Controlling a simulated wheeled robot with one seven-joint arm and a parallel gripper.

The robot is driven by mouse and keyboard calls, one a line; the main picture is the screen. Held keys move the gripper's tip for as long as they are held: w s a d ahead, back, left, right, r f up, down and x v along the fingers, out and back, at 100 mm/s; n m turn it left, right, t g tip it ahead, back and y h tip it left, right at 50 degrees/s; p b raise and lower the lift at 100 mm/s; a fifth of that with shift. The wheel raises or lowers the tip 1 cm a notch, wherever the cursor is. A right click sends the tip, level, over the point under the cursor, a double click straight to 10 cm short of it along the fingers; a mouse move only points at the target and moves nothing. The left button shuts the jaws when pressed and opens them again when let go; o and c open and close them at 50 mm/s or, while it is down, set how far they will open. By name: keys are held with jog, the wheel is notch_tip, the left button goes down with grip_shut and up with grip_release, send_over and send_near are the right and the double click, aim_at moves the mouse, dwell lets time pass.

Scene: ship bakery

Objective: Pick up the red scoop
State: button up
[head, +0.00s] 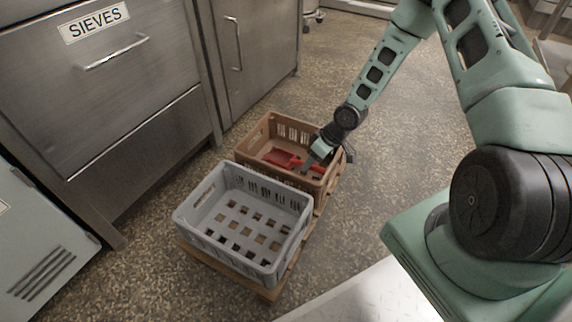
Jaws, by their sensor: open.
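The red scoop (281,157) lies inside the brown crate (250,142). Its wide part shows toward the middle of the crate, and a red part also shows to the right, by my gripper. My gripper (308,167) points down at the right side of the brown crate, over or just beside the scoop's right part. Its jaws are open. The wrist hides some of the scoop, and I cannot tell whether the fingers touch it.
An empty grey crate (183,222) stands in front of the brown crate. Both are on a low wooden base (268,294). A steel cabinet labelled SIEVES (95,60) stands at the left. A grey cabinet (35,250) is at the lower left. Speckled floor (365,195) is clear to the right.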

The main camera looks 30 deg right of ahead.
jog(key=b+x, duration=0.2)
jog(key=x, duration=0.1)
jog(key=shift+w+f, duration=0.15)
jog(key=shift+f, duration=0.15)
jog(key=shift+r, duration=0.1)
grip_shut()
notch_tip(320, 180, up, 10)
jog(key=p, duration=0.7)
